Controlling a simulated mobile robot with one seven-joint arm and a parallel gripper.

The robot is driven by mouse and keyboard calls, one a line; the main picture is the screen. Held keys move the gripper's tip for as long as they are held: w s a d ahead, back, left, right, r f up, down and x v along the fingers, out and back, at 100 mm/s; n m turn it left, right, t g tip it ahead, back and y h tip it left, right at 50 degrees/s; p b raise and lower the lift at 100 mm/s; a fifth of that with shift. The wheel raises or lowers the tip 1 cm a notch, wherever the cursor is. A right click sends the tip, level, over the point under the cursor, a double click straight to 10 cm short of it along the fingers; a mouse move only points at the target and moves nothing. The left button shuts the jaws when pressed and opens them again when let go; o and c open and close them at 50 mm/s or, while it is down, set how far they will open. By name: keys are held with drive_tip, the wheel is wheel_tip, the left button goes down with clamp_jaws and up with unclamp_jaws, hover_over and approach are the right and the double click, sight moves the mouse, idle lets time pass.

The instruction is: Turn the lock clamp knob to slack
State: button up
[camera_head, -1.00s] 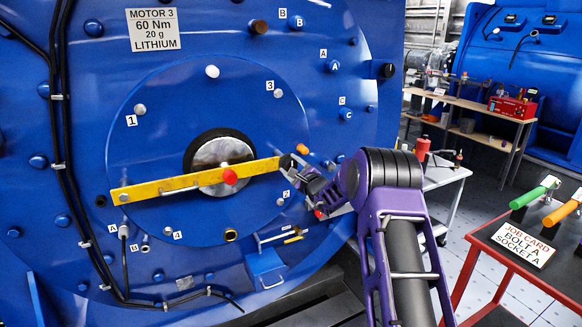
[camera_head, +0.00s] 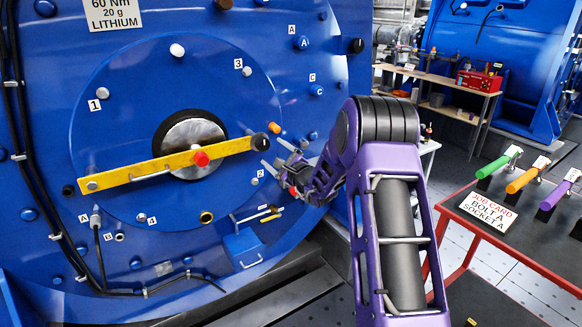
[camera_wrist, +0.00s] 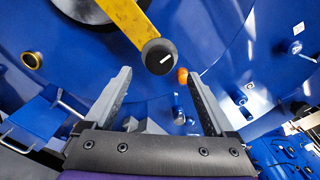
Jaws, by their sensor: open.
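A yellow bar (camera_head: 160,165) lies slanted across the round blue motor cover. A black round knob (camera_head: 260,142) sits at its right end; I take it as the lock clamp knob. In the wrist view the knob (camera_wrist: 158,57) shows a short white mark tilted up to the right. A red knob (camera_head: 201,158) sits mid-bar. My gripper (camera_head: 274,155) is open and empty, just below and right of the black knob. In the wrist view my fingers (camera_wrist: 158,74) stand either side of the knob in the picture, with no visible contact.
An orange plug (camera_wrist: 182,76) sits close right of the knob. A blue box with a handle (camera_head: 243,250) is on the motor below. A red-framed table (camera_head: 455,212) with coloured-handled tools stands at right. A workbench (camera_head: 440,103) is behind.

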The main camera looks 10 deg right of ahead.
drive_tip(key=v, duration=0.9)
drive_tip(key=shift+s, duration=0.3)
drive_tip(key=shift+r, duration=0.1)
